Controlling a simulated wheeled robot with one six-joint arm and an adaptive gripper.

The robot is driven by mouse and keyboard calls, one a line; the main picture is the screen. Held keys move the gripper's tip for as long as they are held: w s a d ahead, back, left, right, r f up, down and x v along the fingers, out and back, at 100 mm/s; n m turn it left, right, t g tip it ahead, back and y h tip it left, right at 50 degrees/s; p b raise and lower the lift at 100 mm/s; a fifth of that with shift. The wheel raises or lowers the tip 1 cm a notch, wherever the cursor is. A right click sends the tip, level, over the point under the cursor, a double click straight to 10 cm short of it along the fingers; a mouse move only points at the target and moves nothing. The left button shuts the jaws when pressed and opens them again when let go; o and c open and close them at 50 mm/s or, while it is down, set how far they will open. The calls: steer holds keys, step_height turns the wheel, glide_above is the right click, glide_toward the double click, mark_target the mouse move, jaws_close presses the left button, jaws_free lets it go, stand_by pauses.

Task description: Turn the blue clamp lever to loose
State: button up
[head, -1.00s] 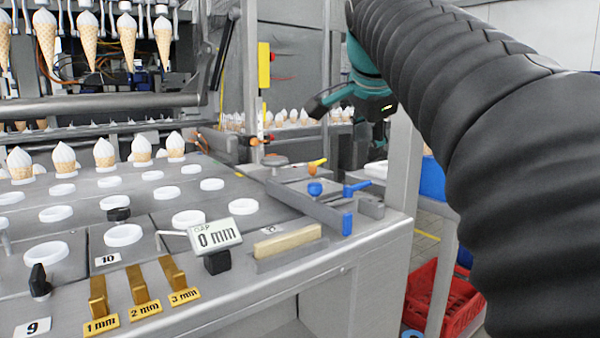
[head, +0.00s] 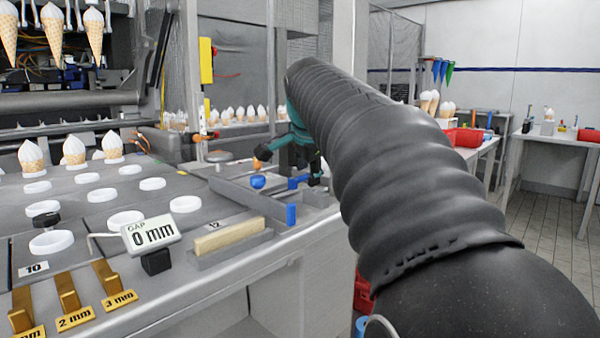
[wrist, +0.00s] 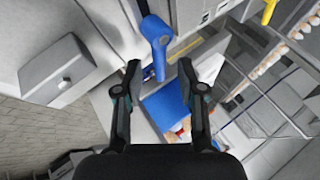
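The blue clamp lever (wrist: 155,30) shows in the wrist view, with a round hub and a handle reaching down between my fingertips. In the head view a bit of the lever (head: 296,182) shows beside my gripper; the rest is hidden. My gripper (wrist: 160,68) is open, with one finger on each side of the handle's end. I see a gap on both sides and cannot tell if either finger touches. In the head view my gripper (head: 289,166) is low over the fixture at the table's far right corner.
A blue knob (head: 258,181) and a blue block (head: 291,214) sit on the fixture close to my gripper. A yellow lever (wrist: 269,12) is at the wrist view's top right. A gap display (head: 152,233) reading 0 mm stands nearer on the table.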

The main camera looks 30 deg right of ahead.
steer(key=shift+w+f, duration=0.15)
steer(key=shift+f, duration=0.1)
jaws_close()
